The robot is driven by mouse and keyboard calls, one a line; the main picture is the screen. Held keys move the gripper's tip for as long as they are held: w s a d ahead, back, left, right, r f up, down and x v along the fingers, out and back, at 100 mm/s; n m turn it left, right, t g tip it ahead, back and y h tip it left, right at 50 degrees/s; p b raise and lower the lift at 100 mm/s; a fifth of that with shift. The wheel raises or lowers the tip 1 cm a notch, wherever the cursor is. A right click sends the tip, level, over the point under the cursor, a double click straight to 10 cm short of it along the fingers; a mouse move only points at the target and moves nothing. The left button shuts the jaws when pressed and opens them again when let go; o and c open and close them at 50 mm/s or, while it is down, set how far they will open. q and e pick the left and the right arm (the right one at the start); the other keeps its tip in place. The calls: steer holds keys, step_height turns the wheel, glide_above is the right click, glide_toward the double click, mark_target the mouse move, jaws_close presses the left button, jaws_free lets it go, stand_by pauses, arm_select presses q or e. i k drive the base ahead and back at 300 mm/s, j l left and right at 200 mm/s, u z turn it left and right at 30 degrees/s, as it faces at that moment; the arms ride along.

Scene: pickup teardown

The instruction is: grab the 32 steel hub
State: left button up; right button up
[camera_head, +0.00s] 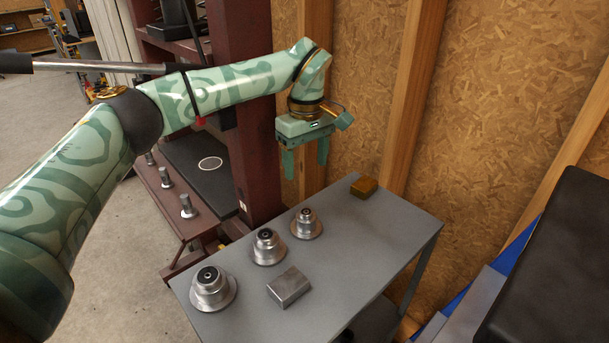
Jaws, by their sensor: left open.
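Three steel hubs stand upright in a row on a grey table (352,270): a large hub (212,288) at the front left, a middle-sized hub (267,247), and a small hub (306,224) farthest back. I see no readable size marking, so I cannot tell which is the 32. My left gripper (306,168) points down with its two fingers apart and nothing between them. It hangs above the far end of the table, higher than the small hub and apart from it. My right gripper is not in view.
A steel block (289,287) lies right of the large hub, and a brass-coloured block (364,187) lies at the table's far end. A dark red press frame (250,130) stands behind left. A wood-panel wall (490,110) is behind. The table's right side is clear.

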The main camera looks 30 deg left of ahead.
mark_target(306, 230)
steer(key=k, duration=1.5)
